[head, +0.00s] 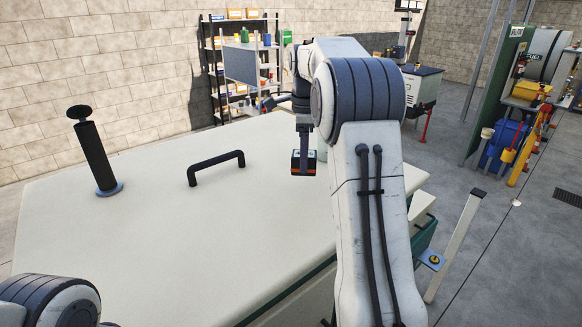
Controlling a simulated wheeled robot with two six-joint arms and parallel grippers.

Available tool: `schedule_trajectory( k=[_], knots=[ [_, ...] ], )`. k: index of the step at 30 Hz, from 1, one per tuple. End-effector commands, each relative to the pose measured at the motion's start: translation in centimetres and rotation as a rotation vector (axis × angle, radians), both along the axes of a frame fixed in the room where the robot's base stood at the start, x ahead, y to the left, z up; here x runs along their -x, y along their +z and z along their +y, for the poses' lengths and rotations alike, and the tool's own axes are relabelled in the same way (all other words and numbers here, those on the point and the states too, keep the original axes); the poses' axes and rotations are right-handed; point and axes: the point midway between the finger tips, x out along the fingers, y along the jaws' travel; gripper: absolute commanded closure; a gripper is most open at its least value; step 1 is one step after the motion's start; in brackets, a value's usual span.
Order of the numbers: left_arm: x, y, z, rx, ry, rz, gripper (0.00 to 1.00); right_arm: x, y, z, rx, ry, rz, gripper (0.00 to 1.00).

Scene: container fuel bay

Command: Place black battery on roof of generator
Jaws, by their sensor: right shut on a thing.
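The cream roof of the generator (150,245) fills the left and middle of the head view. A black battery (304,163) with an orange-red stripe hangs upright from my right gripper (304,147), which is shut on it. The battery appears over the roof's far right part, right of the black handle. I cannot tell for sure whether its underside touches the roof. My right arm hides part of the roof's right side. My left gripper is out of view.
A black exhaust pipe (95,158) stands on the roof's left, and a black lifting handle (216,167) rises near its middle. Much of the roof in front is bare. Shelves (240,60) stand behind. A post (454,245) stands at the right.

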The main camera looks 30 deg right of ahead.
Motion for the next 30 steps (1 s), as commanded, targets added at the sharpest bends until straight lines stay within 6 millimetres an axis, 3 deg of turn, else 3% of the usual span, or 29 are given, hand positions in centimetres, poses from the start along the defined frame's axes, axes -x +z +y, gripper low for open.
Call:
schedule_trajectory(
  k=[3,8,18,30],
  knots=[
    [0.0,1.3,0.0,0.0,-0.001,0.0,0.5,-1.7,-1.0,1.4,-0.001,0.001,0.003,1.0],
    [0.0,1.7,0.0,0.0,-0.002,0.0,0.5,-2.8,-2.0,2.1,0.0,-0.002,0.0,1.0],
    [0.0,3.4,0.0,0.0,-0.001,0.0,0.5,-2.7,-5.8,2.0,0.0,-0.006,0.001,1.0],
    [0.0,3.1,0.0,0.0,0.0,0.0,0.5,-2.8,-6.5,2.0,0.001,-0.005,-0.002,1.0]
  ],
)
